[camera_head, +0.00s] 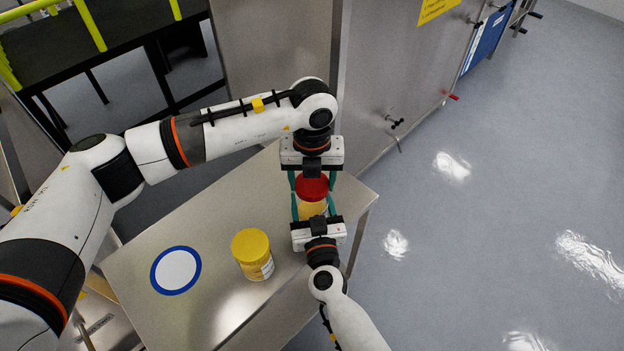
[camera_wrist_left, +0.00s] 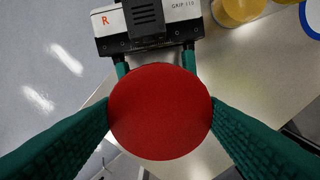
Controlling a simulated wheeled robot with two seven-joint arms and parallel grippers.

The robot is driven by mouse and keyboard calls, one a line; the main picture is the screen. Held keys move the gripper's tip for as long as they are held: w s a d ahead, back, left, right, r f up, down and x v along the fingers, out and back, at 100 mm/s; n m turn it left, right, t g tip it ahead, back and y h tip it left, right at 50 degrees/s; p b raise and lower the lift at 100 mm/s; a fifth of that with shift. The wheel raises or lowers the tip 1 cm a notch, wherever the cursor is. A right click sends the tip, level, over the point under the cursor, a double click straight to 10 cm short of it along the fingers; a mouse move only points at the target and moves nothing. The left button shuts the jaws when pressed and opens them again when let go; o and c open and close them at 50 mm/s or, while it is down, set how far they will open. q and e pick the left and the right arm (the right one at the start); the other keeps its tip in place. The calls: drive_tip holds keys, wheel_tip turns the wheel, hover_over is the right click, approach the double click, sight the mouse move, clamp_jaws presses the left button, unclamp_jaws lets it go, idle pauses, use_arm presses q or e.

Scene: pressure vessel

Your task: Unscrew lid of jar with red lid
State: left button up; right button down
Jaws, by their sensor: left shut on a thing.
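The jar with the red lid (camera_head: 312,187) is upright near the right edge of the steel table, with its yellow body (camera_head: 309,210) showing below the lid. My left gripper (camera_head: 312,181) is shut on the red lid from the far side. In the left wrist view the round lid (camera_wrist_left: 160,112) sits between its two green fingers. My right gripper (camera_head: 315,212) comes from the near side, with its fingers on both sides of the jar body, below the lid. The lid hides its fingertips in the left wrist view. Whether the jar bottom touches the table is hidden.
A second jar with a yellow lid (camera_head: 252,248) stands on the steel table (camera_head: 215,220), left of my right gripper. A white disc with a blue ring (camera_head: 176,270) lies further left. A steel cabinet (camera_head: 385,70) stands behind. Open floor (camera_head: 480,220) is to the right.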

sight(312, 183)
use_arm(q)
drive_tip(key=shift+r, duration=2)
use_arm(e)
drive_tip(key=shift+c, duration=1.3)
unclamp_jaws()
drive_tip(key=shift+s, duration=0.1)
use_arm(q)
drive_tip(key=shift+f+b, duration=0.45)
drive_tip(key=shift+c, duration=0.2)
use_arm(e)
drive_tip(key=s+d, duration=0.2)
drive_tip(key=s, duration=0.9)
drive_tip(key=shift+s, duration=0.3)
